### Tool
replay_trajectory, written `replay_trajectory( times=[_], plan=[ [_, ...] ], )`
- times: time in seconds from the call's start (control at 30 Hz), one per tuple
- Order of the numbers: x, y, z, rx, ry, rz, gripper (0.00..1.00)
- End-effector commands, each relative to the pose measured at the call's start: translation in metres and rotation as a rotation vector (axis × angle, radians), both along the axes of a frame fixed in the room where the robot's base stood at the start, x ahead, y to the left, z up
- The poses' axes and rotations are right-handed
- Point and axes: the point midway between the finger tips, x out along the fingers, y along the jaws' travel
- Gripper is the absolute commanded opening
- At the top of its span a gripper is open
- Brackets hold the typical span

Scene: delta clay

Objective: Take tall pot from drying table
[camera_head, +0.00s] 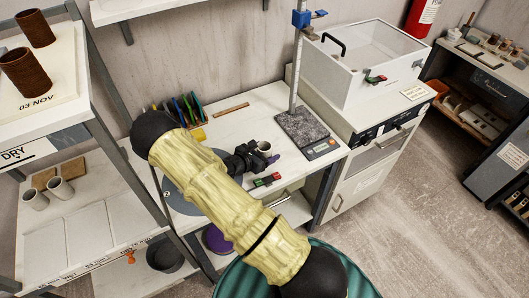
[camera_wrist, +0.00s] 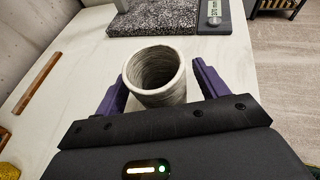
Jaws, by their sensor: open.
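A grey hollow cylindrical pot (camera_wrist: 160,92) stands upright on the white table (camera_wrist: 75,70). It also shows small in the head view (camera_head: 264,146), partly hidden by my gripper (camera_head: 265,154). My gripper (camera_wrist: 160,84) is open, with one purple finger on each side of the pot. A narrow gap shows beside the fingers, and contact cannot be told. The pot's lower part is hidden behind the gripper body in the wrist view. I cannot tell whether this is the tall pot.
A shelf at left marked DRY (camera_head: 14,153) holds two brown cylinders (camera_head: 28,72). Two pale cups (camera_head: 48,195) stand on the lower shelf. A granite-topped stand with a post (camera_head: 299,126) is just behind the pot. A red and green item (camera_head: 267,180) lies near the table's front edge.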

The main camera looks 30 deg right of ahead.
Motion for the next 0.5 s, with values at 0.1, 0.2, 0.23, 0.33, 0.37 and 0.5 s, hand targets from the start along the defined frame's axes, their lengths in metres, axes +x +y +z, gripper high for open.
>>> replay_trajectory(
  times=[0.1, 0.2, 0.23, 0.33, 0.37, 0.5],
  plan=[
    [0.0002, 0.0003, -0.0003, 0.0, -0.001, 0.001, 0.73],
    [0.0002, 0.0004, -0.0003, 0.0, -0.001, 0.001, 0.73],
    [0.0002, 0.0004, -0.0003, 0.0, -0.001, 0.001, 0.73],
    [0.0, 0.0005, -0.0003, 0.0, -0.001, 0.0, 0.73],
    [0.0, 0.0005, -0.0003, 0.0, -0.001, 0.0, 0.73],
    [0.0, 0.0005, -0.0001, 0.0, -0.001, 0.0, 0.65]
  ],
)
